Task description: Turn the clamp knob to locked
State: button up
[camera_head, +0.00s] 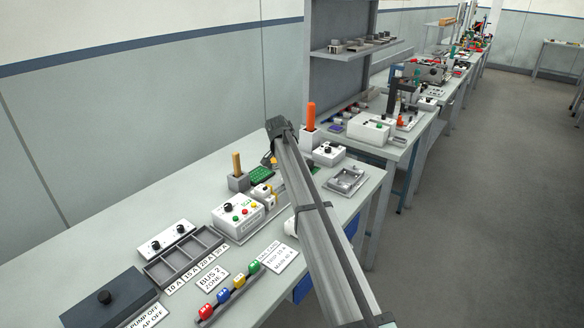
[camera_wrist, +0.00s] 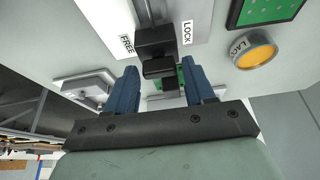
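The black clamp knob (camera_wrist: 156,42) shows in the wrist view on a white plate, between a FREE label (camera_wrist: 127,45) on its left and a LOCK label (camera_wrist: 187,32) on its right. Which label it is turned to, I cannot tell for sure. My gripper (camera_wrist: 160,78) is open, with its two blue fingers apart on either side of the knob's near end. Gaps show on both sides, and I see no clear contact. In the head view my arm covers the clamp, and the fingers cannot be made out.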

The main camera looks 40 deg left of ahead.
jog(key=shift+o, duration=0.9)
jog(key=shift+r, duration=0.1)
jog(key=v, duration=1.3)
jog(key=shift+s+r, duration=0.2)
jog(key=shift+r, duration=0.05)
